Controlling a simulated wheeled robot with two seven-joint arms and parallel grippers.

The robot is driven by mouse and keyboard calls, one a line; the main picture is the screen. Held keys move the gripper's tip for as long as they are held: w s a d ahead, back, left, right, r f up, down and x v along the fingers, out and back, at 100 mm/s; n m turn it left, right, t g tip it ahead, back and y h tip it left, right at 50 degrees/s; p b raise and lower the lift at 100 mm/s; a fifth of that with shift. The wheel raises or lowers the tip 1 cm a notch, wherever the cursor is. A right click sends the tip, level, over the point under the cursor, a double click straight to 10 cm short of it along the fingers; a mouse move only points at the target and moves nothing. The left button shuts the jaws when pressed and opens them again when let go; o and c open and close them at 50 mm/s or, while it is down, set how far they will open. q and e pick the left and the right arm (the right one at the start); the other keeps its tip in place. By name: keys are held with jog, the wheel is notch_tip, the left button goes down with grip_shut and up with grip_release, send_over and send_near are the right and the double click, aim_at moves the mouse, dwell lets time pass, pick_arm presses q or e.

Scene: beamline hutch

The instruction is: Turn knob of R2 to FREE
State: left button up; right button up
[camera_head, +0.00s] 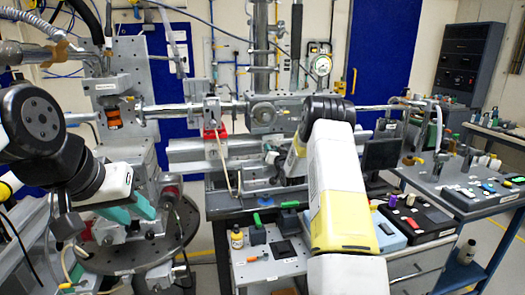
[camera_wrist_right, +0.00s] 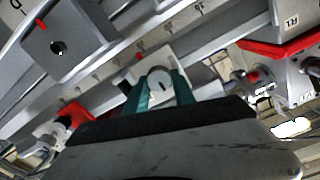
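In the right wrist view, a round pale grey knob (camera_wrist_right: 160,80) with a dark line on its face sits on a grey metal rail. No R2 or FREE label is readable. The two teal fingers of my right gripper (camera_wrist_right: 161,90) stand apart, one on each side of the knob; I cannot tell whether they touch it. In the head view the right gripper is hidden behind its own white and yellow arm. My left gripper (camera_head: 140,208), with teal fingers, is at the left above a dark round plate, away from the knob; its opening is unclear.
In the wrist view, a grey block (camera_wrist_right: 65,45) with a red mark and red-edged parts (camera_wrist_right: 285,47) stand close to the rail. In the head view, a round dark plate (camera_head: 135,240) lies below my left gripper, and a bench with small bottles (camera_head: 237,237) stands in front.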

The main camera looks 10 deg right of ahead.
grip_shut()
jog(key=shift+n, duration=0.3)
jog(key=n, duration=1.7)
jog(key=shift+a+f, duration=0.15)
jog(key=shift+a, duration=0.2)
jog(key=shift+n, duration=0.3)
jog(key=o, duration=0.8)
grip_release()
jog(key=shift+c, duration=0.2)
